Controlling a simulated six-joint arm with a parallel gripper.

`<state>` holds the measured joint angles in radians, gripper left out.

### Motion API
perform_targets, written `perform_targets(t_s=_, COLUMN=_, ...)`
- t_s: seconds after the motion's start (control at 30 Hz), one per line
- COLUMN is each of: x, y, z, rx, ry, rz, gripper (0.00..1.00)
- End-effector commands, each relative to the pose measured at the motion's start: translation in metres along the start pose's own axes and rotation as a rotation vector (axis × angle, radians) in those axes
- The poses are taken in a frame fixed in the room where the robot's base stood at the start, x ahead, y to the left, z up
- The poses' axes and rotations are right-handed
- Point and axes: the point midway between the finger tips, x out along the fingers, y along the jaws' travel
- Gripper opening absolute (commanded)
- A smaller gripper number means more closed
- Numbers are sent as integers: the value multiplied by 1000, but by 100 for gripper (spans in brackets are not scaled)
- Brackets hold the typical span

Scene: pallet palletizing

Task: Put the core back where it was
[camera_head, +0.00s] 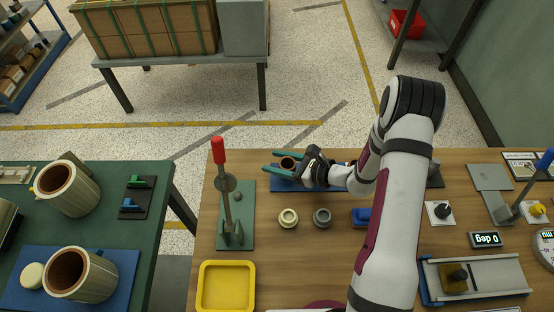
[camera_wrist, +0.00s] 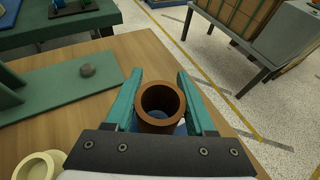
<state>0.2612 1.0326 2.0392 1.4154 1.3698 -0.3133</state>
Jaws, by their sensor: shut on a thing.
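The core is a brown hollow tube (camera_head: 288,162), upright between the teal fingers of my gripper (camera_head: 284,162). In the wrist view the core (camera_wrist: 148,88) sits between the two fingers (camera_wrist: 160,98), and its open top faces the camera. My gripper is shut on it. The core is above or at a blue mat (camera_head: 338,187) at the back of the wooden table; I cannot tell whether its bottom touches the mat. My gripper and wrist hide part of the mat.
A green press with a red-topped lever (camera_head: 218,150) stands left of my gripper. A cream ring (camera_head: 288,219) and a grey ring (camera_head: 322,217) lie in front, with a yellow tray (camera_head: 205,290) front left. Large ribbed rolls (camera_head: 86,190) stand on the green table at left.

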Motion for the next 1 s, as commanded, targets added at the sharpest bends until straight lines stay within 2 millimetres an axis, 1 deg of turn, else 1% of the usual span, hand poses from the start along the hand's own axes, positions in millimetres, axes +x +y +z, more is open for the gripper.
perform_targets(t_s=0.33, x=3, y=0, z=-8, rx=0, ry=0, rz=0, gripper=0)
perform_targets(t_s=0.37, x=3, y=0, z=-8, rx=0, ry=0, rz=0, gripper=58)
perform_targets(t_s=0.5, x=3, y=0, z=-8, rx=0, ry=0, rz=0, gripper=84)
perform_targets(t_s=0.53, x=3, y=0, z=-8, rx=0, ry=0, rz=0, gripper=85)
perform_targets(t_s=0.77, x=3, y=0, z=-7, rx=0, ry=0, rz=0, gripper=85)
perform_targets(t_s=0.87, x=1, y=0, z=-2, rx=-2, ry=-1, rz=-1, gripper=85)
perform_targets(t_s=0.93, x=-3, y=-1, z=6, rx=-2, ry=-1, rz=-2, gripper=85)
perform_targets(t_s=1.0, x=-19, y=-2, z=4, rx=2, ry=0, rz=-5, gripper=85)
